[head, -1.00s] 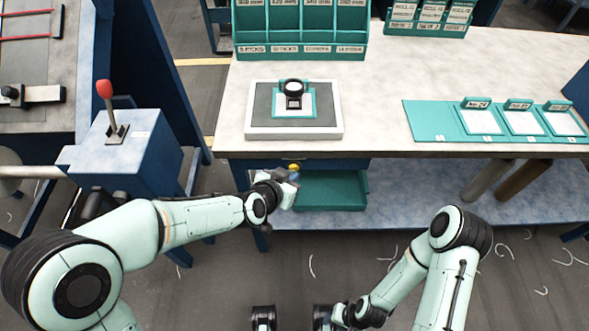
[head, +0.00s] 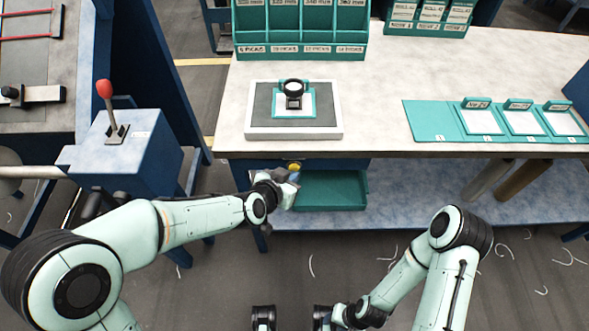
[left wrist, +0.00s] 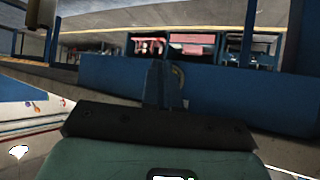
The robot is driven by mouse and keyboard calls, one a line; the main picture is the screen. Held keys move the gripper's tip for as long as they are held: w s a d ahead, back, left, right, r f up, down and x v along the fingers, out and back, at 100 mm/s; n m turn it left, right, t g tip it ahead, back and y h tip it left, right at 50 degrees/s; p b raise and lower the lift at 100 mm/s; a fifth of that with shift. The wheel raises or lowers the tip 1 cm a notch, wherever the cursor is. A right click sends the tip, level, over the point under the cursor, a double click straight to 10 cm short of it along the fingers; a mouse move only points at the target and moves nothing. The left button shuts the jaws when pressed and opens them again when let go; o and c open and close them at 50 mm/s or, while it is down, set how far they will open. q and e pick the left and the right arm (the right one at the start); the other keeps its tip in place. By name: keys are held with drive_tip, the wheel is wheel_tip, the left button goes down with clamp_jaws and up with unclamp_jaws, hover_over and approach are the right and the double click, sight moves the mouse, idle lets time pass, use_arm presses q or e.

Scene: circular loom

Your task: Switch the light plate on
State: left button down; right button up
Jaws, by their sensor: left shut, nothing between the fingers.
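The light plate (head: 251,131) lies flat on the near left part of the worktable in the head view, a white frame around a dark grey face that shows no glow. A black magnifier (head: 293,88) stands on a small teal-edged white card on it. My left gripper (head: 293,178) is below the table's front edge, in front of and lower than the plate. Its fingers (left wrist: 163,85) are shut and empty in the left wrist view. A small yellow and blue piece shows at its tip; I cannot tell what it is. My right gripper (head: 322,317) is low at the bottom edge, partly cut off.
A teal bin (head: 330,190) sits under the worktable (head: 380,75), just right of my left gripper. A teal rack (head: 300,48) stands behind the plate, and a teal card board (head: 430,120) lies to the right. A blue box with a red-knobbed lever (head: 105,90) stands left.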

use_arm(q)
drive_tip(key=shift+w, duration=0.1)
idle(0.4)
drive_tip(key=shift+w+r, duration=0.1)
drive_tip(key=shift+w, duration=0.25)
drive_tip(key=shift+s, duration=0.15)
idle(0.5)
drive_tip(key=s+p, duration=0.1)
drive_tip(key=s, duration=0.5)
idle(0.3)
drive_tip(key=shift+s, duration=0.1)
